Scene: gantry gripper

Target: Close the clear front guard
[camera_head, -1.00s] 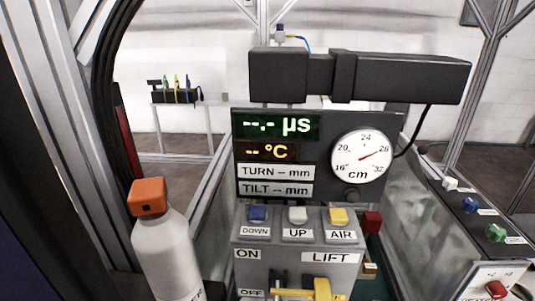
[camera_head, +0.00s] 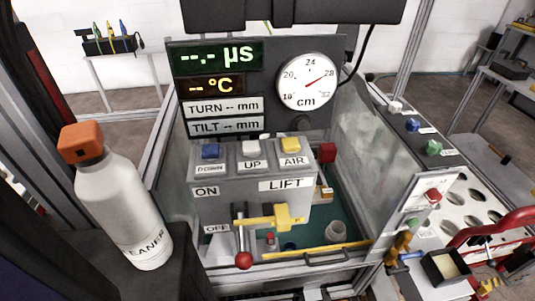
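The machine's clear side panel (camera_head: 385,190) stands upright to the right of its green-floored bay (camera_head: 345,222). Along the low front edge of the bay runs a yellow bar (camera_head: 315,254) with a dark handle (camera_head: 328,258) below it. This looks like an edge of the clear front guard, but the clear sheet itself is hard to make out. I cannot tell how far the guard is open. My gripper is not in view.
A grey control box (camera_head: 225,182) with a red-knobbed lever (camera_head: 243,258) stands at the bay's left. A white cleaner bottle (camera_head: 125,205) with an orange cap is further left. At right are a holed white rack (camera_head: 470,190) and a red-handled tool (camera_head: 500,225).

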